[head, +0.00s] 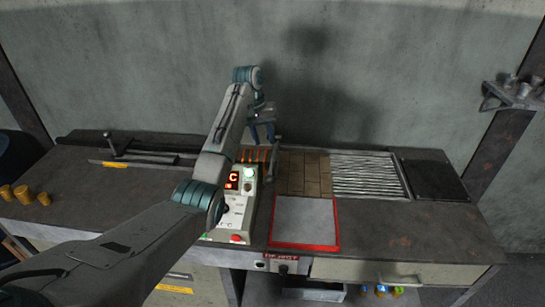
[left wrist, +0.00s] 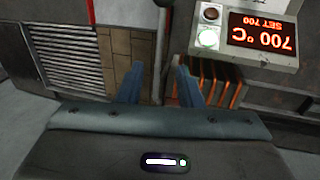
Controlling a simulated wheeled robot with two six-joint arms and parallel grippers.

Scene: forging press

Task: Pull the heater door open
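The heater has a pale control box (head: 235,215) with a lit red display and a green button. In the left wrist view the panel (left wrist: 255,30) appears upside down and reads 700 °C, SET 700. Beside it, glowing orange slots (left wrist: 215,85) show; they also show behind the box in the head view (head: 252,155). My left gripper (head: 262,139) is over the heater's far right side. My right gripper is out of view.
Brown bricks (head: 305,172) and a metal grille (head: 365,175) lie right of the heater. A red-edged pale plate (head: 303,222) is in front of the bricks. Brass cylinders (head: 22,193) stand at the bench's left end. The bench's front right (head: 415,230) is clear.

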